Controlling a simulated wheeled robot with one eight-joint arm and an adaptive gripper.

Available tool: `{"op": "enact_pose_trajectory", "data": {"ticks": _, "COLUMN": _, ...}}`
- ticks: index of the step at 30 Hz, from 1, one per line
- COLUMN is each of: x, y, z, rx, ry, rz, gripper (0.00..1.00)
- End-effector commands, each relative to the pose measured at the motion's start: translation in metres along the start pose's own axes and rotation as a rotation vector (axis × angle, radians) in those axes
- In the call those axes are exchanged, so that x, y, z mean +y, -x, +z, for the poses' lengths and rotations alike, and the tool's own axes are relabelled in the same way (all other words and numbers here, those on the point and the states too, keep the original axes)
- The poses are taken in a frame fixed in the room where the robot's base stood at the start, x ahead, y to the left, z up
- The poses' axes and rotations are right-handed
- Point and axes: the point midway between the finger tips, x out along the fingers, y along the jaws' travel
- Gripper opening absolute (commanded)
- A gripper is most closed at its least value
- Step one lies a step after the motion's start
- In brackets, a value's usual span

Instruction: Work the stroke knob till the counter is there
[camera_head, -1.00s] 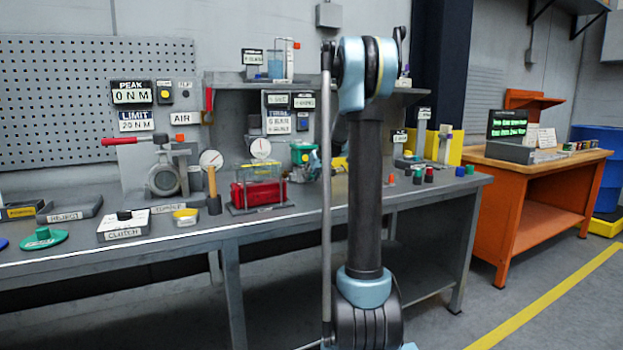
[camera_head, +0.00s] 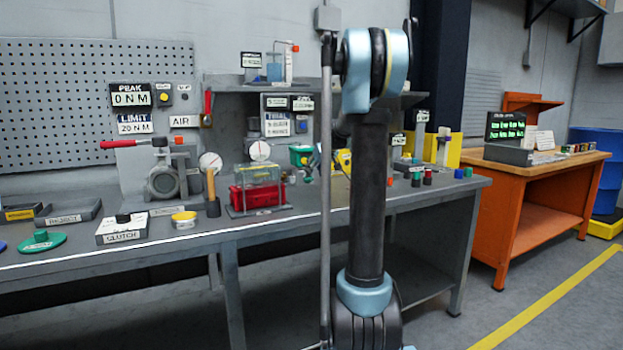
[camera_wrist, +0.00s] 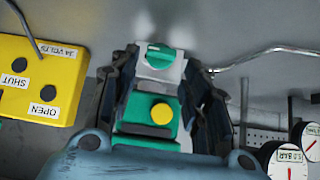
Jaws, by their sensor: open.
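In the wrist view a green round knob (camera_wrist: 159,57) sits on a grey block, with a green body carrying a yellow round cap (camera_wrist: 162,113) nearer the camera. I cannot tell for sure which is the stroke knob. My gripper (camera_wrist: 164,62) is open, its dark fingers on either side of the knob and block; contact is not clear. A panel marked TRIAL (camera_head: 289,122) has small displays too blurred to read; no counter is clearly identifiable.
A yellow box (camera_wrist: 40,80) labelled OPEN, SHUT and 24 VOLTS stands left of the fingers in the wrist view. A metal rod (camera_wrist: 265,55) and a 5.0 BAR gauge (camera_wrist: 287,160) lie to the right. A red unit in a clear frame (camera_head: 257,192) stands on the bench.

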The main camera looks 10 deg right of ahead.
Motion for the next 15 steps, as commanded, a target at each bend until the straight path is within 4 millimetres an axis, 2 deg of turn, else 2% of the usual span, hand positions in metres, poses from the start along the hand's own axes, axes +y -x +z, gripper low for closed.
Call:
{"op": "enact_pose_trajectory", "data": {"ticks": 6, "x": 0.001, "y": 0.034, "z": 0.000, "rx": -0.001, "ry": -0.001, "rz": 0.001, "gripper": 0.43}}
{"op": "enact_pose_trajectory", "data": {"ticks": 15, "x": 0.000, "y": 0.056, "z": 0.000, "rx": -0.001, "ry": 0.000, "rz": 0.000, "gripper": 0.43}}
